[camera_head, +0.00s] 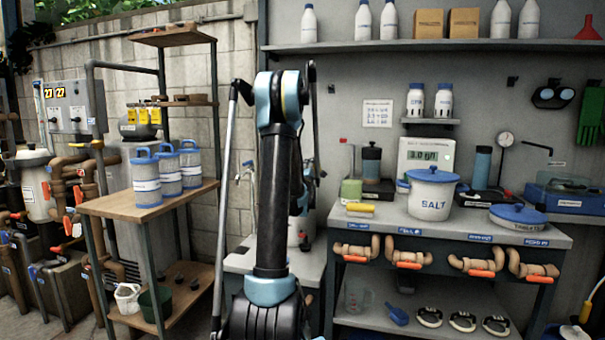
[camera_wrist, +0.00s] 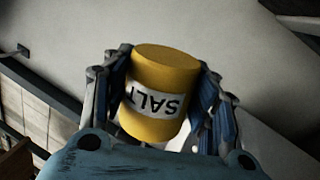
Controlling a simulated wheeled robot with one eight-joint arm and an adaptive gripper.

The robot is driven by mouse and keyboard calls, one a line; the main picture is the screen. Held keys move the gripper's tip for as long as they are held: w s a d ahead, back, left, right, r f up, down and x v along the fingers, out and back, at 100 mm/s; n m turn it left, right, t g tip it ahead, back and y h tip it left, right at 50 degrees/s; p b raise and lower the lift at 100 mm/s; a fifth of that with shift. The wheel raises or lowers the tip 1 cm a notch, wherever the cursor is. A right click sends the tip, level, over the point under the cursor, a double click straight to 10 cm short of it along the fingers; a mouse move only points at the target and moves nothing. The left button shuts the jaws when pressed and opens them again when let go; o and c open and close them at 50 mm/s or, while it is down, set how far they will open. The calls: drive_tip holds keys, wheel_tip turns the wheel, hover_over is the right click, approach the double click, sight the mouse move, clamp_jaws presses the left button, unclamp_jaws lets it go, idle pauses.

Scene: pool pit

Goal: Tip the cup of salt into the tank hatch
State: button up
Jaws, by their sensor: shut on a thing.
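A yellow cup (camera_wrist: 160,70) with a white band lettered SALT is held in my gripper (camera_wrist: 156,78) in the wrist view. The fingers press on it from the left and right. Its lettering appears upside down in that view, and a plain yellow end face shows at the top. Its opening and contents are not visible. In the head view my arm stands upright in the middle and hides the gripper and cup. A white tank (camera_head: 35,185) stands at the far left. I cannot make out a hatch for certain.
A white SALT bucket (camera_head: 434,196) with a blue lid stands on the right workbench (camera_head: 385,222). A wooden shelf rack (camera_head: 110,203) on the left holds several blue-lidded canisters (camera_head: 168,171). Pipes with orange handles (camera_head: 480,266) run along the bench front.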

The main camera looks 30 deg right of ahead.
drive_tip(key=shift+w+a+r+n, duration=0.1)
drive_tip(key=shift+a+n, duration=0.05)
drive_tip(key=shift+n, duration=0.35)
idle(0.5)
